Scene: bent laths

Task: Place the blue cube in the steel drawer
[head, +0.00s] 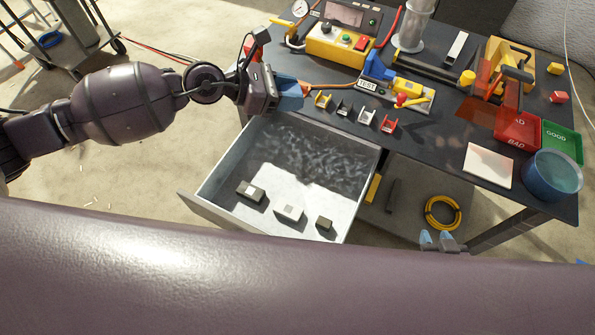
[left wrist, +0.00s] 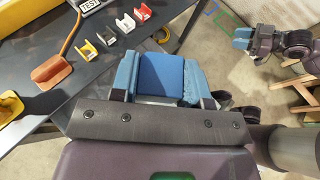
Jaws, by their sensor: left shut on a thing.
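My left gripper (head: 290,95) is shut on the blue cube (left wrist: 160,75). In the left wrist view the cube sits between the two light-blue fingers, touching both. In the head view the cube is hard to tell apart from the blue fingers. The steel drawer (head: 300,155) is pulled out below the dark bench top. My left gripper is above the drawer's back part, near the bench edge. My right gripper (head: 437,240) shows at the bottom of the head view, with its fingertips apart and nothing between them; it also shows in the left wrist view (left wrist: 243,39).
Three small blocks (head: 289,212) lie along the drawer's front part; its back part is bare. Small coloured clips (head: 366,116) stand on the bench near the edge. A tester (head: 408,91), a red tray (head: 517,130) and a blue tub (head: 552,176) are farther right.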

